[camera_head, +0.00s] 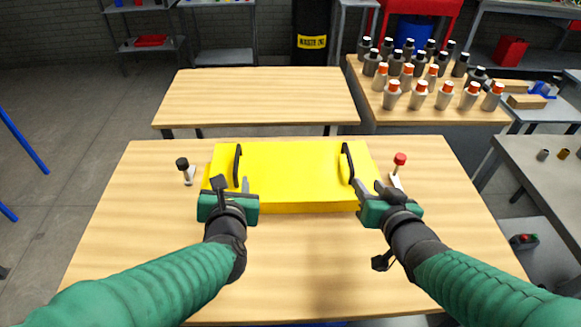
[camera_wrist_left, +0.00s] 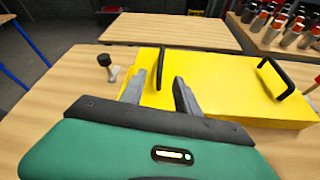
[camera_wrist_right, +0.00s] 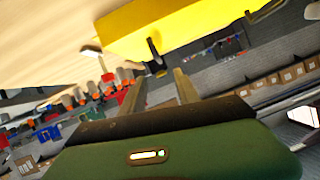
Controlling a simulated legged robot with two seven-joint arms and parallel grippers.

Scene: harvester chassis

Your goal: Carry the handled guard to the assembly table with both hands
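The yellow guard (camera_head: 290,172) is a flat box with two upright black handles, lying on the near wooden table (camera_head: 300,255). Its left handle (camera_head: 238,165) and right handle (camera_head: 347,162) stand near its two ends. My left gripper (camera_head: 232,186) is open just in front of the left handle; in the left wrist view the handle (camera_wrist_left: 160,68) rises beyond and between the parted fingers. My right gripper (camera_head: 367,188) is open just in front of the right handle; in the right wrist view that handle (camera_wrist_right: 154,50) is ahead of the parted fingers. Neither gripper touches a handle.
A black-topped clamp (camera_head: 183,165) stands left of the guard and a red-topped one (camera_head: 399,162) right of it. A bare wooden table (camera_head: 258,95) is behind. Several bottles (camera_head: 420,87) crowd the table at back right. A grey table (camera_head: 540,170) is at right.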

